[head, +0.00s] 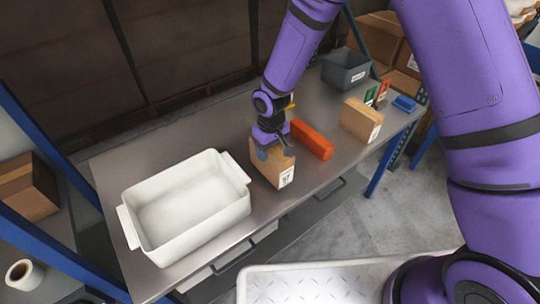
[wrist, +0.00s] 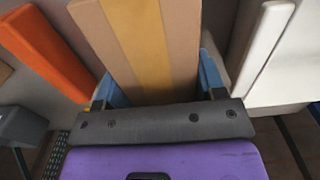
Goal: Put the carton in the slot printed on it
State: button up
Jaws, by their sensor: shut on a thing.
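A brown carton (head: 272,168) with a white printed label on its right face stands at the middle of the metal workbench. My gripper (head: 273,142) is shut on its upper part from above. In the wrist view the carton (wrist: 152,40) shows a yellow tape strip, and it sits between the blue fingertips of my gripper (wrist: 160,82). I cannot tell whether the carton's base touches the bench. The label print is too small to read. No marked slot can be made out.
A white tub (head: 150,235) stands left of the carton, empty. An orange block (head: 312,139) lies close on the right. Beyond it are another carton (head: 358,120), a grey bin (head: 345,70), red and green cards (head: 383,91) and a blue item (head: 404,103). The bench's front edge is near.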

jog(key=shift+w+a+f, duration=0.1)
jog(key=shift+w+f, duration=0.05)
jog(key=shift+f, duration=0.75)
jog(key=shift+w+a+f, duration=0.1)
jog(key=shift+w+f, duration=0.05)
jog(key=shift+f, duration=0.75)
jog(key=shift+f, duration=0.1)
jog(key=o, duration=1.2)
notch_tip(320, 180, up, 12)
jog(key=shift+r, duration=0.1)
